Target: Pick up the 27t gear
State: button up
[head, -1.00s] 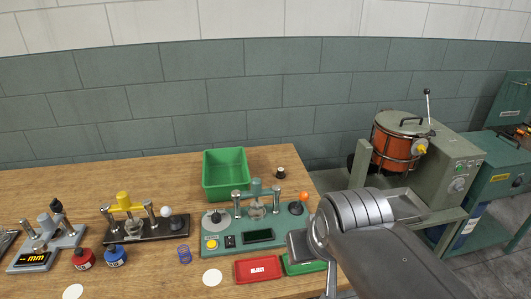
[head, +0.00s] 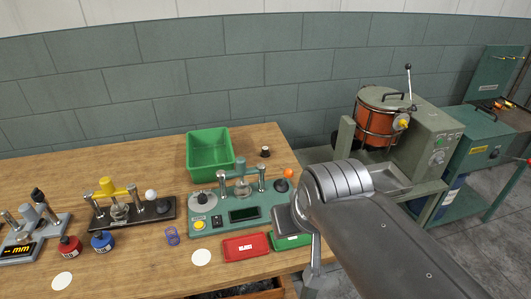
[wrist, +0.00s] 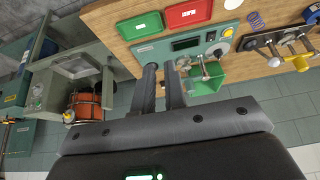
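I cannot make out a 27t gear in either view. A grey disc (head: 203,201) sits at the left end of the green bench device (head: 240,215), but it is too small to identify as a gear. My gripper (wrist: 160,66) shows in the wrist view with its two dark fingers apart and nothing visible between them. It points towards the bench, with the green device and red tray beyond the fingertips. In the head view my arm reaches in from the lower right and my fingers cannot be made out.
On the wooden bench (head: 130,262) stand a green bin (head: 210,152), a red tray (head: 246,246), a green tray (head: 291,241), a blue spring (head: 172,236) and red and blue pots (head: 102,242). A machine with an orange drum (head: 377,129) stands at right.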

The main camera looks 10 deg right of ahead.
jog(key=o, duration=0.9)
jog(key=w+r, duration=0.4)
jog(key=w, duration=0.9)
jog(key=n+y, duration=0.1)
jog(key=n, duration=0.1)
send_over(265, 148)
jog(key=s+d, duration=0.1)
jog(key=s, duration=0.2)
jog(key=f, duration=2.1)
jog(key=shift+w+d, duration=0.15)
jog(key=shift+w, duration=0.05)
jog(key=shift+a+x, duration=0.15)
jog(key=shift+x, duration=1.45)
jog(key=shift+a+x, duration=0.2)
jog(key=shift+x, duration=1.4)
